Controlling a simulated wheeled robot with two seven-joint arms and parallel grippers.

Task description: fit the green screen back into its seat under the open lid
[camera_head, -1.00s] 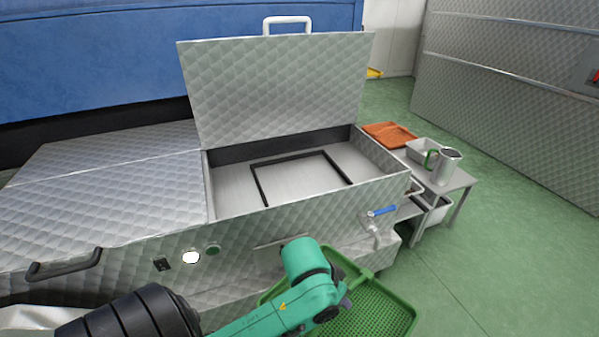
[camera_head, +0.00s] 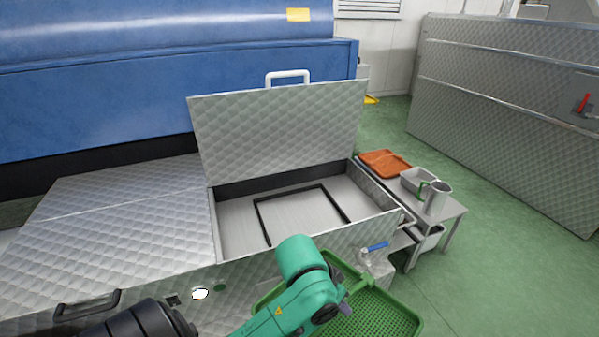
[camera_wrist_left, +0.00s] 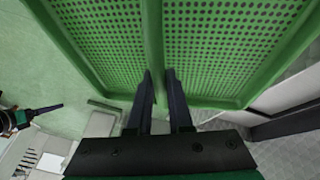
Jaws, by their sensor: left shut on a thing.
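The green screen (camera_head: 385,314) is a perforated tray-like panel with a raised rim, held in front of the machine at the bottom of the head view. My green left arm covers part of it. In the left wrist view the screen (camera_wrist_left: 225,45) fills the top, and my left gripper (camera_wrist_left: 164,85) is shut on its middle rib. The lid (camera_head: 280,130) with a white handle stands open. Under it, a black rectangular frame, the seat (camera_head: 258,222), lies on the floor of the open bay, with nothing on it. A dark part at the wrist view's left edge may be my right gripper (camera_wrist_left: 45,109).
A blue-handled valve (camera_head: 377,247) sticks out of the machine's front near the screen. To the right, a low table holds an orange tray (camera_head: 384,163), a grey bin (camera_head: 416,180) and a metal jug (camera_head: 438,198). Green floor (camera_head: 500,270) is free beyond.

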